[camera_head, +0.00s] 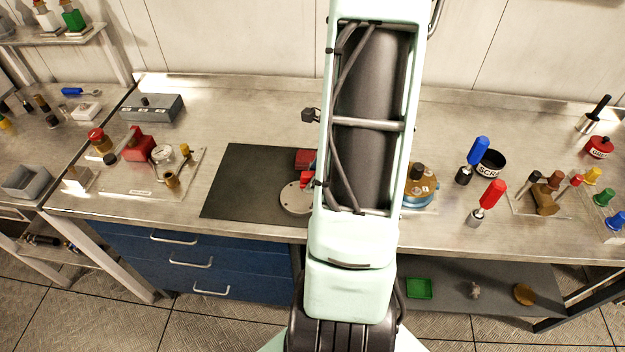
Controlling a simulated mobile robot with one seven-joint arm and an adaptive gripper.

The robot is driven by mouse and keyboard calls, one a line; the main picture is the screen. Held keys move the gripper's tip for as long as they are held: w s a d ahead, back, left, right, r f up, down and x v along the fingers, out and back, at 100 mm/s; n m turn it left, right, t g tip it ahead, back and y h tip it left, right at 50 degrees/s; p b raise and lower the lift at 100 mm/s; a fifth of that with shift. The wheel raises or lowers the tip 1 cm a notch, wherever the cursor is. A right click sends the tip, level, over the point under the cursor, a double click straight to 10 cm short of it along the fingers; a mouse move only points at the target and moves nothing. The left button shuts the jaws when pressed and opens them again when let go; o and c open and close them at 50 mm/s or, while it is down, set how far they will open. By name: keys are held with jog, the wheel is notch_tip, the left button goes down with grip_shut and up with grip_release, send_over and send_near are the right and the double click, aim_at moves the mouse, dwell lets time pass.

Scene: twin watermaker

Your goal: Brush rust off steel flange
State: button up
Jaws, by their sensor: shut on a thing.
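A grey round metal disc (292,200), which looks like the steel flange, lies on the black mat (237,190) at the middle of the bench. Its right side is hidden behind my arm, and I cannot make out rust on it. Red parts (304,158) show just behind and beside the disc, also partly covered by my arm. My arm rises through the middle of the view, and my gripper is hidden behind it or out of frame. I cannot pick out a brush for certain.
A blue-based brass device (421,188) stands right of my arm. A tray (126,178) with jars and a red block is at left. The mat's left part is clear.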

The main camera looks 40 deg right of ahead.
jog(key=shift+r, duration=1.2)
